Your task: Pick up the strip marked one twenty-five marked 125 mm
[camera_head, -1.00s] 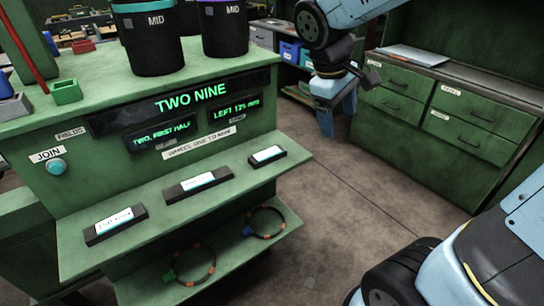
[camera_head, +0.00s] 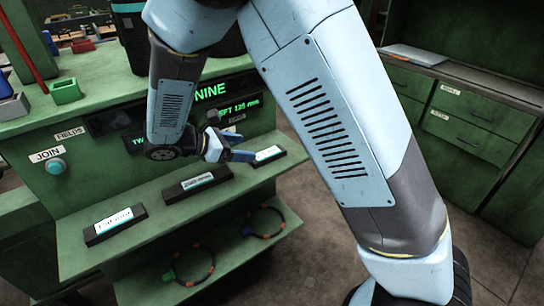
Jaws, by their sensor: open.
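Three dark strips with white labels lie in a row on the green shelf: a left strip (camera_head: 115,224), a middle strip (camera_head: 197,185) and a right strip (camera_head: 267,155). The label markings are too small to read, so I cannot tell which is the 125 mm one. My gripper (camera_head: 238,154) is open, with its blue fingers just left of the right strip and above the shelf (camera_head: 160,205). Whether it touches the strip I cannot tell. My arm hides part of the panel behind.
A lit display (camera_head: 236,112), partly hidden, shows "125 mm" text. A JOIN button (camera_head: 56,166) is on the panel at left. Two rings (camera_head: 196,266) (camera_head: 265,223) lie on a lower shelf. Dark bins stand on top of the bench. Green drawers (camera_head: 465,140) stand at right.

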